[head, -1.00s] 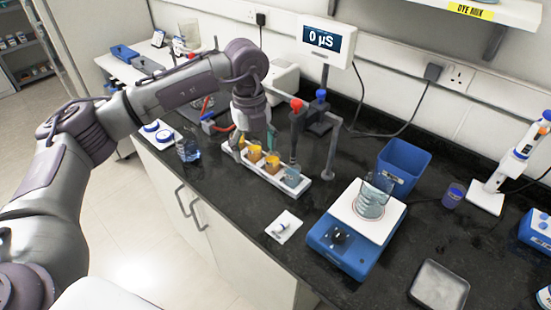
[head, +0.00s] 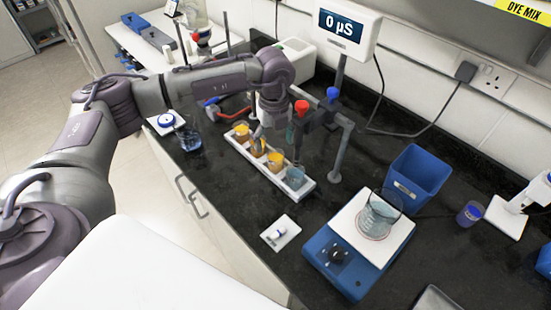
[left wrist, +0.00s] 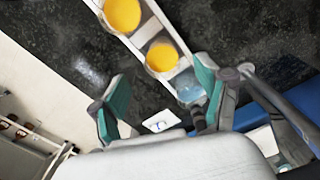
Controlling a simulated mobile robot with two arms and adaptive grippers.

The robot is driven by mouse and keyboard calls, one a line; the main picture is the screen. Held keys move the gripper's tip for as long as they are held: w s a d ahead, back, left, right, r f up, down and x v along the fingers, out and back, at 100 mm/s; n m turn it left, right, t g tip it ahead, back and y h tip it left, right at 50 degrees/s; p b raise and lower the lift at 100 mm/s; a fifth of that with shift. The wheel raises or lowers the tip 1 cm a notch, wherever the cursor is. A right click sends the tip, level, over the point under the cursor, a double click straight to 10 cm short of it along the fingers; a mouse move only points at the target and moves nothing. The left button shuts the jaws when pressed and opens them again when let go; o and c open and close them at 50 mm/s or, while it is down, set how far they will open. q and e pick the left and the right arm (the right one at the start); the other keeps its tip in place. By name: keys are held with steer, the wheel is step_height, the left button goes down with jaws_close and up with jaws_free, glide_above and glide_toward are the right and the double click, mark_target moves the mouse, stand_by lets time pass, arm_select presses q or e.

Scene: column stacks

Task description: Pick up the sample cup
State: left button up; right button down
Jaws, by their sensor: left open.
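A white rack (head: 309,191) on the dark bench holds a row of cups. Orange-filled cups stand at its left and middle (head: 276,161), and a clear bluish cup (head: 294,178) at its right end. I cannot tell which one is the sample cup. My left gripper (head: 273,141) is open and empty above the rack's middle, partly hiding a cup there. In the left wrist view, its teal-padded fingers (left wrist: 160,92) are spread apart. An orange-filled cup (left wrist: 161,57) and the bluish cup (left wrist: 187,88) show beyond them, the latter beside the right finger.
A probe stand with red and blue knobs (head: 341,152) rises close behind the rack. A blue balance (head: 335,262) bears a glass beaker (head: 377,217); a blue bin (head: 413,180) stands behind it. A small white tray (head: 281,232) lies in front.

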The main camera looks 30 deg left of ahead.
mark_target(276, 155)
arm_select(q)
steer(key=f+p, duration=0.2)
steer(key=f, duration=0.1)
steer(key=shift+d+f, duration=0.15)
steer(key=shift+d, duration=0.05)
step_height(276, 155, down, 2)
steer(key=shift+f+p, duration=0.15)
steer(key=shift+p, duration=0.25)
steer(key=shift+f, duration=0.2)
steer(key=shift+c, duration=0.9)
steer(key=c, duration=1.1)
arm_select(e)
steer(key=w+r, duration=0.1)
steer(key=r, duration=0.2)
steer(key=shift+w+a, duration=0.1)
steer(key=shift+w, duration=0.3)
arm_select(q)
steer(key=shift+r, duration=0.1)
arm_select(e)
steer(key=shift+f, duration=0.1)
